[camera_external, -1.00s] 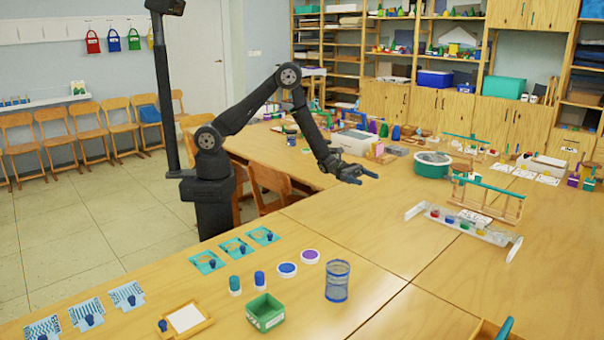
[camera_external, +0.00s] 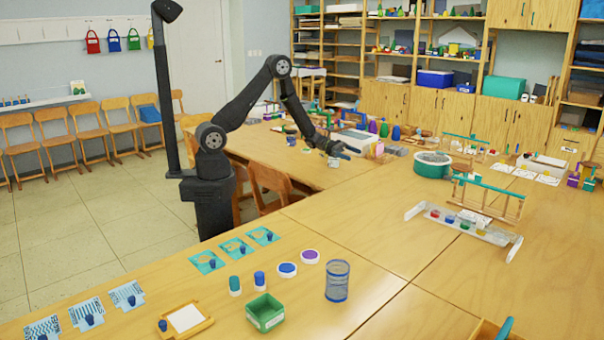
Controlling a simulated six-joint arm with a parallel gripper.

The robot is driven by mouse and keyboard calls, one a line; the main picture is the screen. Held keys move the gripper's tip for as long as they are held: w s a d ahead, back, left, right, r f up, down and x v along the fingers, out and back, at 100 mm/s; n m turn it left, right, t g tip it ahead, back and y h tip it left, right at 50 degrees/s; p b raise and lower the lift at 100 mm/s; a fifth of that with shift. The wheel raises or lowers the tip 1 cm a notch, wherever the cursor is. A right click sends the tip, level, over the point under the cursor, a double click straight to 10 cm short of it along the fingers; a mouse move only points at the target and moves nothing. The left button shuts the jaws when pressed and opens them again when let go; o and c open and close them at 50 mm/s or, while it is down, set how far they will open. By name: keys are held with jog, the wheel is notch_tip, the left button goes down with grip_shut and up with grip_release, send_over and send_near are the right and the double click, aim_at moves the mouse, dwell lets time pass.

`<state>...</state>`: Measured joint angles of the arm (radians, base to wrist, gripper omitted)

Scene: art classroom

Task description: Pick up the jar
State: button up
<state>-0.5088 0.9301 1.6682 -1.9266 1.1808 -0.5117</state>
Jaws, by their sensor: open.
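Two low white jars stand on the front table, one with a purple lid (camera_external: 309,256) and one with a blue lid (camera_external: 287,270). Two narrower white containers with a green top (camera_external: 234,285) and a blue top (camera_external: 259,280) stand to their left. I cannot tell which one the task means. My gripper (camera_external: 347,152) is open and empty above the far tables, well away from these jars. Its fingers point right. A small pale item (camera_external: 333,162) shows just below it; I cannot tell what it is.
A blue mesh cup (camera_external: 338,281) and a green box (camera_external: 265,312) stand near the jars. A green-rimmed tub (camera_external: 432,164) and a clear rack (camera_external: 463,230) are to the right of my gripper. The table (camera_external: 340,215) between is clear.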

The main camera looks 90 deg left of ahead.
jog(key=s+a+n+y, duration=0.2)
jog(key=s+a+y, duration=0.1)
jog(key=s+a, duration=0.9)
jog(key=s+a+n+y, duration=0.25)
jog(key=s+a, duration=0.55)
jog(key=a, duration=0.8)
jog(key=shift+y, duration=0.35)
jog(key=x, duration=0.6)
jog(key=f+x, duration=0.1)
jog(key=x, duration=1)
jog(key=shift+w+a+f, duration=0.1)
jog(key=shift+a+f, duration=0.05)
jog(key=shift+f, duration=0.25)
jog(key=c, duration=1.2)
jog(key=shift+r, duration=0.1)
jog(key=shift+r, duration=0.45)
jog(key=r, duration=0.2)
jog(key=d+r, duration=0.1)
jog(key=shift+r, duration=0.4)
jog(key=d+r, duration=0.2)
jog(key=d, duration=0.1)
jog(key=d+r, duration=0.2)
jog(key=d, duration=0.2)
jog(key=d+r, duration=0.2)
jog(key=d, duration=0.1)
jog(key=shift+w+d+r, duration=0.1)
jog(key=shift+w+d, duration=0.2)
jog(key=shift+d, duration=0.05)
